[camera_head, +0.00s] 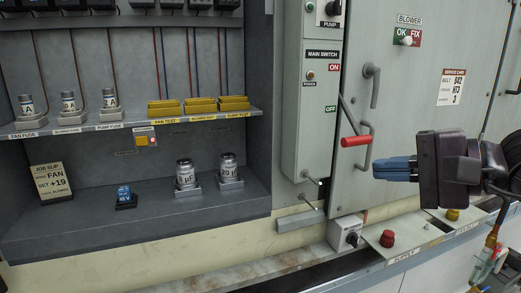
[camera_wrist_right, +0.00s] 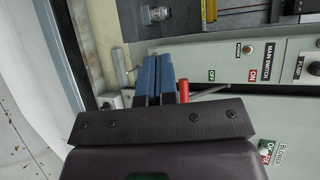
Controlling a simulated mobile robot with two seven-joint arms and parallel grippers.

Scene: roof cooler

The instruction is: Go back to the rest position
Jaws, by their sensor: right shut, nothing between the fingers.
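My right gripper (camera_head: 378,170) comes in from the right in the head view, its blue fingers together with nothing between them. It hangs in front of the grey cabinet door, to the lower right of the red-handled switch lever (camera_head: 355,141). In the right wrist view the blue fingers (camera_wrist_right: 153,72) are side by side, and the red handle (camera_wrist_right: 184,90) shows just right of them. I cannot tell the depth between fingers and handle. My left gripper is in neither view.
An open cabinet on the left has a shelf (camera_head: 130,122) with fuses and yellow test holders. Two capacitors (camera_head: 186,174), a blue part (camera_head: 124,196) and a job slip (camera_head: 50,182) are below. A sill (camera_head: 410,240) with a red knob (camera_head: 387,238) runs under the door.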

